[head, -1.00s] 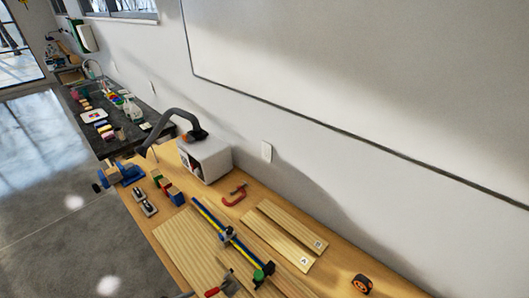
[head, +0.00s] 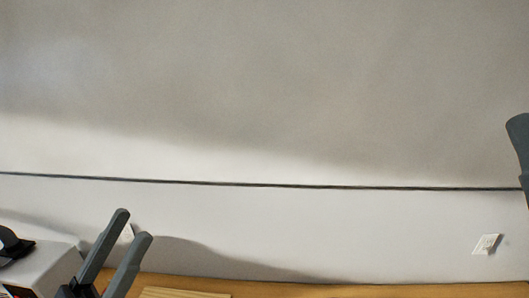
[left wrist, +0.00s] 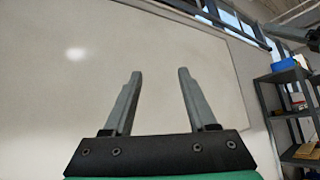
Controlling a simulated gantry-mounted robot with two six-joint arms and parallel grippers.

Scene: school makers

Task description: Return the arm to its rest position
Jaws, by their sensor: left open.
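My left gripper (head: 132,226) rises at the lower left of the head view, its two grey fingers apart with nothing between them. In the left wrist view its fingers (left wrist: 158,75) are also spread and empty, pointing up in front of a whiteboard (left wrist: 60,60). A grey piece at the right edge of the head view (head: 520,150) seems to be part of my right gripper; most of it is cut off.
The wooden workbench (head: 380,291) shows along the bottom, with a board (head: 185,293) on it and a white box (head: 45,268) at left. A wall outlet (head: 487,244) is at right. Dark shelves (left wrist: 290,105) stand at right in the left wrist view.

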